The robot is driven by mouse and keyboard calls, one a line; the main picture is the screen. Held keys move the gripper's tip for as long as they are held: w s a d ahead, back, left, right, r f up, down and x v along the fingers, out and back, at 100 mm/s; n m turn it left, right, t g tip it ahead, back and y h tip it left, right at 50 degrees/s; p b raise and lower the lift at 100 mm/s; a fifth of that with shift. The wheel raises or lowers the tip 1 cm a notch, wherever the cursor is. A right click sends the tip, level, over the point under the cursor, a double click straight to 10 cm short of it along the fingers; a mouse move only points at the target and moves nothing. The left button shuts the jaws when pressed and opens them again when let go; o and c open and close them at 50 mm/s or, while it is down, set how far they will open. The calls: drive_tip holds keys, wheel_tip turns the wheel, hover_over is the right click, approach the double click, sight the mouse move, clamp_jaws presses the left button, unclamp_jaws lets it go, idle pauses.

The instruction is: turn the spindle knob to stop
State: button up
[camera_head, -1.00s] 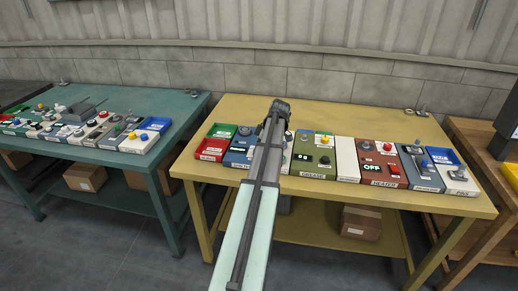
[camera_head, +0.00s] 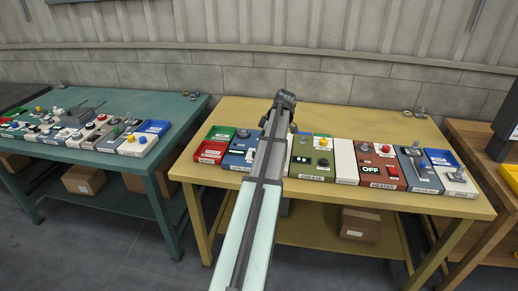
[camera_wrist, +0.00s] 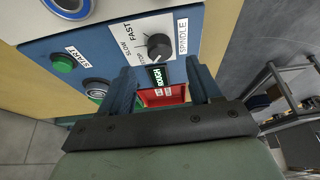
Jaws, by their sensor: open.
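Which mark the knob points to is not clear. The plate sits on a blue panel (camera_wrist: 100,62); this panel shows in the head view (camera_head: 236,158) left of my arm. My gripper (camera_wrist: 164,78) is open and empty, its two fingers apart, just short of the knob in the picture. In the head view my arm hides part of the panel.
A green button (camera_wrist: 62,63) marked START and a silver-ringed part (camera_wrist: 96,86) lie left of the knob. A red tray (camera_wrist: 160,100) shows between my fingers. The green GREASE panel (camera_head: 312,166) and brown HEATER panel (camera_head: 381,165) stand to the right on the yellow table (camera_head: 235,108).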

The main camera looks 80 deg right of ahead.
drive_tip(key=v, duration=0.8)
drive_tip(key=shift+r, duration=0.1)
idle(0.3)
